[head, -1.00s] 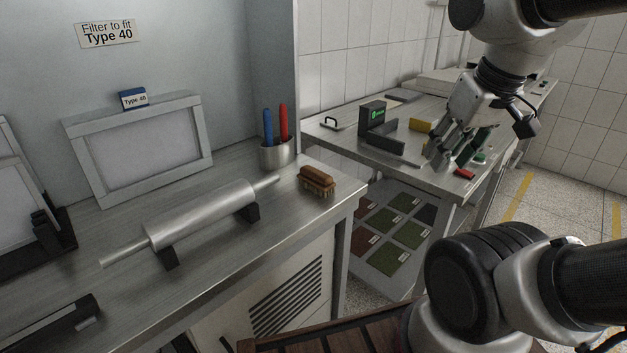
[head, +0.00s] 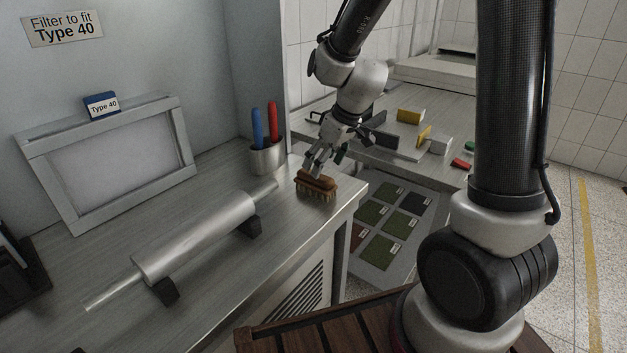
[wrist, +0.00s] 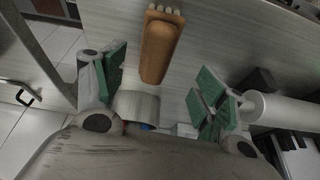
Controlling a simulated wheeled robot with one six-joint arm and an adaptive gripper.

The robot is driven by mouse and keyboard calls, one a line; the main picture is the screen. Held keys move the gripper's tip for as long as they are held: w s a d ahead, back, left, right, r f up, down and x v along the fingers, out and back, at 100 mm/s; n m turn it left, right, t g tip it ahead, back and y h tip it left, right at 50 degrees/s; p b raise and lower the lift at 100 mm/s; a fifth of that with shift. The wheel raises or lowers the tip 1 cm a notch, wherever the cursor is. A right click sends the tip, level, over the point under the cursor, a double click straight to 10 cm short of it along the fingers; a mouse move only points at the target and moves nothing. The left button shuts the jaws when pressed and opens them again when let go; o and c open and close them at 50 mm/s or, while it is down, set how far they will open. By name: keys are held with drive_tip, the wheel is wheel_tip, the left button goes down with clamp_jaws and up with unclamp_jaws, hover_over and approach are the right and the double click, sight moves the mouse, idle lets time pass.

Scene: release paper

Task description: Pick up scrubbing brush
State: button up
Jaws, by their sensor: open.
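The scrubbing brush (head: 316,187) has a brown wooden back and pale bristles. It lies bristles down on the metal counter near its right corner. My gripper (head: 322,165) is just above and behind the brush in the head view, pointing down. In the wrist view the brush (wrist: 159,48) shows at the top middle, beyond the fingertips and between their lines. My gripper (wrist: 158,88) is open there, its green-padded fingers wide apart with nothing between them. I cannot tell the exact height gap to the brush.
A metal cup (head: 266,158) with a blue and a red handle stands left of the brush. A metal roller (head: 195,238) lies on black supports, its right end near the cup. A framed filter (head: 110,165) leans at the back. The counter (head: 285,225) is bare in front.

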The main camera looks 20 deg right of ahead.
sight(315, 180)
drive_tip(key=shift+w+n, duration=0.2)
drive_tip(key=shift+n, duration=0.1)
drive_tip(key=shift+w+f, duration=0.1)
drive_tip(key=shift+f, duration=0.2)
drive_tip(key=shift+x, duration=3.55)
drive_tip(key=shift+d+f, duration=0.1)
drive_tip(key=shift+f, duration=0.15)
drive_tip(key=c, duration=1.2)
